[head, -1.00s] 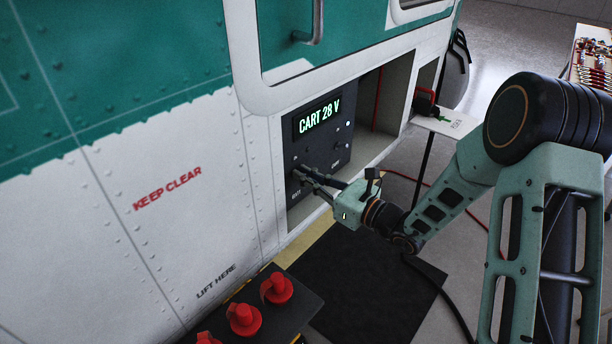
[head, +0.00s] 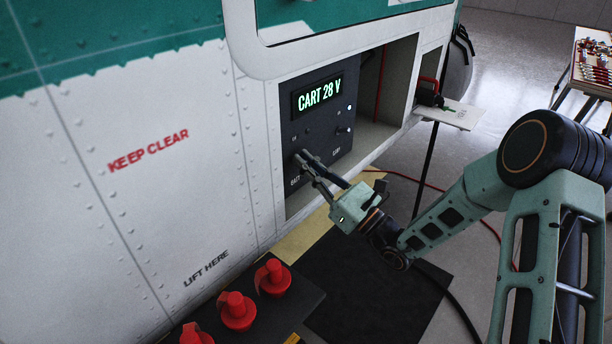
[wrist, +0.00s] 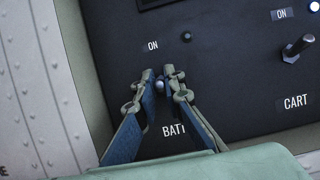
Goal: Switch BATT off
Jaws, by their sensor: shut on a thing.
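The dark switch panel (head: 325,150) is set in the white side of the helicopter, with a lit display (head: 319,93) reading "CART 28 V". My gripper (head: 304,158) is at the panel's lower left, just above the BATT label (head: 295,181). In the wrist view my gripper (wrist: 161,80) is shut on the BATT switch (wrist: 160,86), whose small rounded tip shows between the fingertips. The ON label (wrist: 153,45) is above it. The fingers hide most of the lever, so I cannot tell which way it is thrown.
The CART switch (wrist: 299,47) stands to the right on the same panel, its lever tilted toward its own ON label. Several red capped plugs (head: 238,311) stand on a dark box in front. A small white shelf (head: 449,113) juts out to the right.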

